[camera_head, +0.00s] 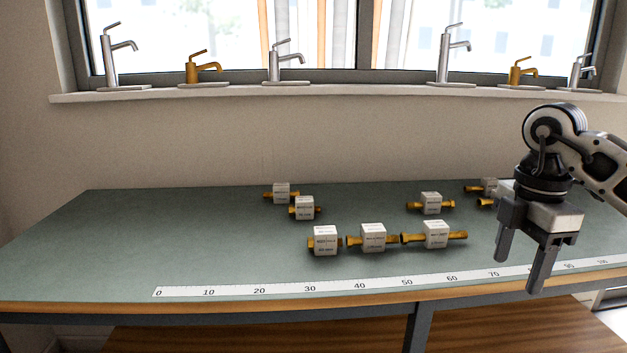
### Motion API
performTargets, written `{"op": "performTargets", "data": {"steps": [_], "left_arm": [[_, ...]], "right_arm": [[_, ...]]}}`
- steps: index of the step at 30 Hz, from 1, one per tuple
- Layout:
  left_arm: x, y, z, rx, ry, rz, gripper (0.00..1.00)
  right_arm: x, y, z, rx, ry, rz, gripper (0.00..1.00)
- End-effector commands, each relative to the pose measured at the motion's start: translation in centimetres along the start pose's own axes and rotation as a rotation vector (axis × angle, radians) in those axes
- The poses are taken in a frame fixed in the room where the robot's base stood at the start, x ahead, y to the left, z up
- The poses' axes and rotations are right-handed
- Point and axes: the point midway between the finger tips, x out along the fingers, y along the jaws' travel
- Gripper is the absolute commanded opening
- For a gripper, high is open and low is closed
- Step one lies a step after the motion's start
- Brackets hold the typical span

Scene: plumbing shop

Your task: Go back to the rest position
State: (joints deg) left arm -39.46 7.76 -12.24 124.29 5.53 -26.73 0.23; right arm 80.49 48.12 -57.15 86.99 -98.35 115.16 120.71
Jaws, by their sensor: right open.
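My right gripper (522,262) hangs at the right over the bench, its two dark fingers pointing down and apart, with nothing between them. Its arm comes in from the right edge. My left gripper does not show. Several white boxes with brass fittings lie on the green bench top (120,245). Three form a front row: a left one (325,240), a middle one (373,238) and a right one (437,235). Others lie farther back: one (281,193), one (304,208), one (431,203) and one (488,186) partly hidden near my right gripper.
A white ruler strip (260,291) runs along the bench's front edge. A window sill (350,91) behind carries several chrome and brass taps, such as a brass one (202,68). The left part of the bench is clear. A wooden shelf (250,338) lies below.

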Motion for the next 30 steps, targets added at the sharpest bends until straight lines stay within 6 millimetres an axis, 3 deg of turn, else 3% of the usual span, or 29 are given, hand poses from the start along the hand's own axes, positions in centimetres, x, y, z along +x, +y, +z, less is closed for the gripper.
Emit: {"op": "performTargets", "data": {"steps": [11,17,20,24,25,27,30], "left_arm": [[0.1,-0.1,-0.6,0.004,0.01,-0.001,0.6],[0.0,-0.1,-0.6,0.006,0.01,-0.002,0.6],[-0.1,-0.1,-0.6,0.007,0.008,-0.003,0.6],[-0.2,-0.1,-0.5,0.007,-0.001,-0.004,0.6],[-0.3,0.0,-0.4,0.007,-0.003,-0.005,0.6],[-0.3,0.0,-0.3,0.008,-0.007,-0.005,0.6],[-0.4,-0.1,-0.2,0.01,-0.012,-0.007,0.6]], "right_arm": [[4.7,-0.1,-7.9,-0.29,0.279,0.012,0.6],[7.3,-1.4,-14.8,-0.487,0.559,0.054,0.6],[8.2,-3.0,-19.8,-0.59,0.793,0.108,0.6],[6.9,-6.0,-27.7,-0.631,1.285,0.308,0.6],[6.3,-6.4,-28.8,-0.601,1.384,0.37,0.6],[4.7,-6.7,-30.3,-0.483,1.585,0.523,0.6],[3.6,-5.8,-30.0,-0.194,1.764,0.743,0.6]]}}
